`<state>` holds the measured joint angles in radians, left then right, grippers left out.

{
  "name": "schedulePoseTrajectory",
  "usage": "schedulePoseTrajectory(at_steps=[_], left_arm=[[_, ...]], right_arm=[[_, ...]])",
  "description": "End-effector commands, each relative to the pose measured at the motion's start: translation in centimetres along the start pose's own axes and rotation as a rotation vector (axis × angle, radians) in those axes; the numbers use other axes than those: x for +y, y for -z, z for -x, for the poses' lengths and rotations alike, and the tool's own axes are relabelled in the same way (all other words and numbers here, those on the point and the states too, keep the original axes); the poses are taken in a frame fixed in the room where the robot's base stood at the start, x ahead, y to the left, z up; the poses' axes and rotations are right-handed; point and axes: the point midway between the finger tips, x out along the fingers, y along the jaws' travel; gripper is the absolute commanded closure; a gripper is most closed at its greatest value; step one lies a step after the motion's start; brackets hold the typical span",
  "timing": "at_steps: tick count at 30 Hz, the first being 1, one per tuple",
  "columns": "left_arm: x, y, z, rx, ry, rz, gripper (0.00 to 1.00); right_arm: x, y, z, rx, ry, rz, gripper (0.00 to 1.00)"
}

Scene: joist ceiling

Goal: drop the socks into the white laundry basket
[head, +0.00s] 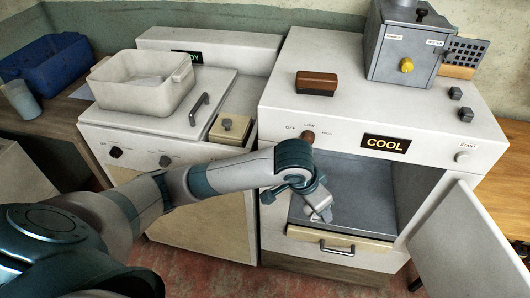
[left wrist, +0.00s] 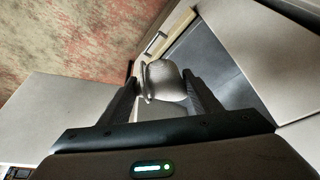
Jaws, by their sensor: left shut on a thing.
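My left gripper (head: 317,204) reaches from the left into the mouth of the dryer's open chamber (head: 370,195). It is shut on a rounded pale grey bundle, seen between the two fingers in the left wrist view (left wrist: 166,82); it looks like the socks. In the head view the gripper mostly hides the bundle. The white laundry basket (head: 118,93) stands on the left machine's top, at the upper left of the gripper, well apart from it. I cannot see into all of the basket. My right gripper is not in view.
The dryer door (head: 470,245) hangs open at the right. A drawer front with a handle (head: 337,248) lies below the chamber. A brown block (head: 317,83) and a grey metal box (head: 402,45) sit on the dryer top. A blue bin (head: 48,72) stands far left.

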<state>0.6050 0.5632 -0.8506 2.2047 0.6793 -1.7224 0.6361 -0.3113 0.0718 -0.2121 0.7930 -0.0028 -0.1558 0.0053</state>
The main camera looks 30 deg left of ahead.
Motion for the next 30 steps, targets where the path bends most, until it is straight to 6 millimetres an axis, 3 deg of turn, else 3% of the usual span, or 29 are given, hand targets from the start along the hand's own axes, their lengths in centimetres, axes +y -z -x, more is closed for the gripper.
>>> schedulePoseTrajectory(at_steps=[6, 15, 21, 30], left_arm=[[-3.5, 2.9, 5.4, 0.003, 0.078, 0.156, 0.65], [-7.2, 4.4, 11.3, 0.002, 0.164, 0.369, 0.65], [-8.0, 4.6, 12.8, 0.002, 0.186, 0.429, 0.65], [-8.1, 4.6, 12.9, 0.001, 0.187, 0.436, 0.65]], right_arm=[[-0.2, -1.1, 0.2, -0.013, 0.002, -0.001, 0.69], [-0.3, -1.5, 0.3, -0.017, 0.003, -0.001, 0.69], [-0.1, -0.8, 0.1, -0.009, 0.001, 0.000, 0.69], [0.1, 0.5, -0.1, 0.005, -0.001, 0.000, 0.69]])
